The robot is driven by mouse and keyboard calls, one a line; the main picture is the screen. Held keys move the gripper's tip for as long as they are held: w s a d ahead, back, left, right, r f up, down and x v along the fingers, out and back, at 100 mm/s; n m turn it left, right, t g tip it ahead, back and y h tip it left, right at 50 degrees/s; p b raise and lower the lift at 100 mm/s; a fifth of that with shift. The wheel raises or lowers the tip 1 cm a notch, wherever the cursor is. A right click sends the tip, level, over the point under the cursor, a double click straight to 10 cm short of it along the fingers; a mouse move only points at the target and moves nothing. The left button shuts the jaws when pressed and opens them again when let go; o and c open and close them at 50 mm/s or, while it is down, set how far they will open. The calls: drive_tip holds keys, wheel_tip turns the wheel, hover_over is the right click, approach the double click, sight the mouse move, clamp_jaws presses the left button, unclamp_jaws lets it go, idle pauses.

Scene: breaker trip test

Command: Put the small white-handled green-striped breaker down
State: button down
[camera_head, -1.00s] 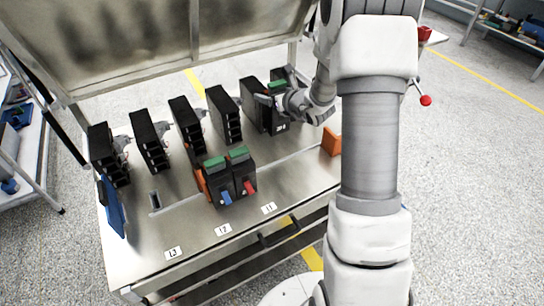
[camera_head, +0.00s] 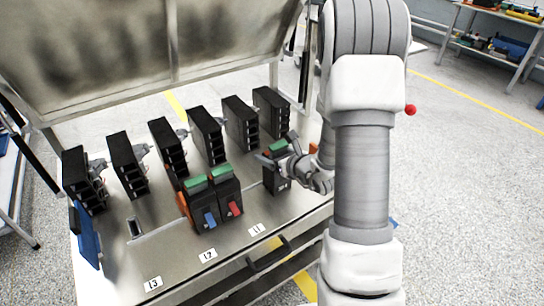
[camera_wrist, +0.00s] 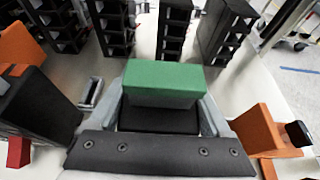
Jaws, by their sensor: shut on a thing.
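The small green-striped breaker (camera_head: 274,178) is a dark block with a green top, near the right end of the bench. My gripper (camera_head: 281,152) is shut on it from the right side. In the wrist view the breaker's green stripe (camera_wrist: 165,83) shows between my two fingers. Its white handle is hidden in both views. I cannot tell whether its base touches the bench top.
Two green-topped breakers, one with a blue handle (camera_head: 210,219) and one with a red handle (camera_head: 235,208), stand to the left. Several black racks (camera_head: 207,135) line the back. Labels such as 11 (camera_head: 257,230) mark the front edge. An orange block (camera_wrist: 268,128) is at right.

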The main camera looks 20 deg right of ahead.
drive_tip(key=shift+r, duration=0.15)
unclamp_jaws()
drive_tip(key=shift+f, duration=0.2)
drive_tip(key=shift+r, duration=0.1)
